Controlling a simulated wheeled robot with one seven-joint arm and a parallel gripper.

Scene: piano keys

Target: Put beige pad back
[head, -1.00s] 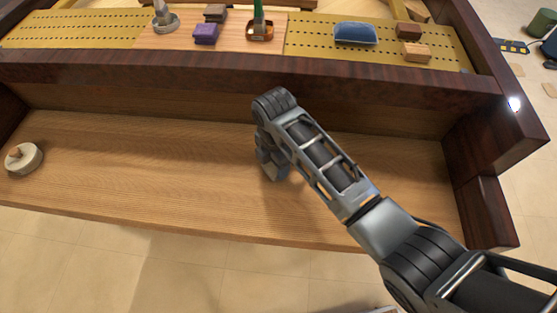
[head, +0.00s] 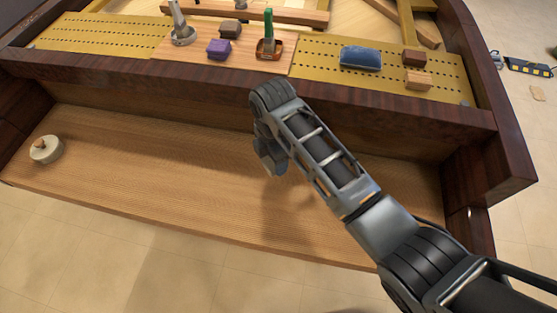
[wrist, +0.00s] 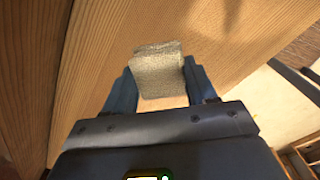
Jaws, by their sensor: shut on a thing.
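In the head view my gripper (head: 270,162) hangs above the wooden keybed shelf (head: 150,180), in front of the dark rail. The pad itself is hidden by my gripper there.
Behind the dark rail (head: 200,88) are a purple block (head: 219,48), brown blocks, a green-handled tool (head: 268,40), a metal tool (head: 181,30) and a blue cushion (head: 361,57). A round pale piece (head: 46,150) lies at the shelf's left. The shelf's middle is clear.

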